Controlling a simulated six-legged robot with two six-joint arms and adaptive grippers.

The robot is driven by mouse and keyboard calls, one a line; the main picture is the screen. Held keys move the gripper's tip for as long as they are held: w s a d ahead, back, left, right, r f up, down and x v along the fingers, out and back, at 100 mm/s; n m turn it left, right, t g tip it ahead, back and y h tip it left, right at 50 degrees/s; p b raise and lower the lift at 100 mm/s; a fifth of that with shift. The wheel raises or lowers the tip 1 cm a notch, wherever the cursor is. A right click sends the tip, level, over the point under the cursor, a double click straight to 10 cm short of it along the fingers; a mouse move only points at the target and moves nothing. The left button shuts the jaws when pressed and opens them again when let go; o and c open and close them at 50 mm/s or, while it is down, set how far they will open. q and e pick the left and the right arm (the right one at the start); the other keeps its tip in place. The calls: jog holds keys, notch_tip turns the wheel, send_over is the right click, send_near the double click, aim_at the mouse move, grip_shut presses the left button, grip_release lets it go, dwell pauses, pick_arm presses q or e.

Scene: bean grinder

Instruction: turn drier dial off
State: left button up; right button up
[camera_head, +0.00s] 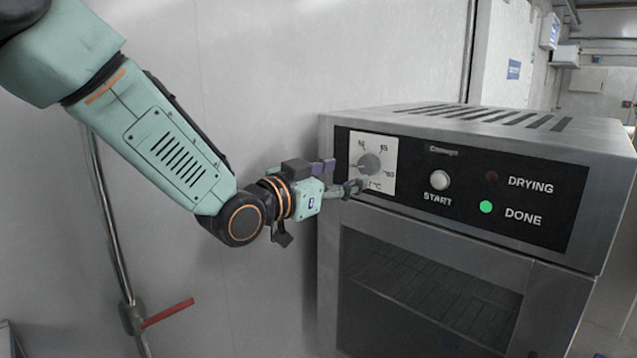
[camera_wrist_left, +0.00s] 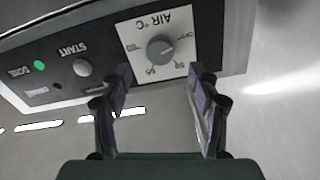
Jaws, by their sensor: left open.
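The drier (camera_head: 480,120) is a grey metal box with a black control panel and a window below. Its round grey dial (camera_head: 371,163) sits on a white plate at the panel's left end. My left gripper (camera_head: 356,187) is in front of the plate, just below and left of the dial, partly covering the plate. In the left wrist view the dial (camera_wrist_left: 160,48) appears upside down beyond the fingers, with its plate marked AIR °C. The left gripper (camera_wrist_left: 158,85) is open there, its fingers spread and empty, apart from the dial. My right gripper is not in view.
The START button (camera_head: 440,180) is right of the dial. The green DONE light (camera_head: 486,207) is lit, and the DRYING light (camera_head: 491,177) is dark. A pipe with a red lever (camera_head: 168,313) runs along the wall at left.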

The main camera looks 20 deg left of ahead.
pick_arm(q)
jog(key=v, duration=0.6)
jog(key=shift+s, duration=0.3)
jog(key=shift+w, duration=0.2)
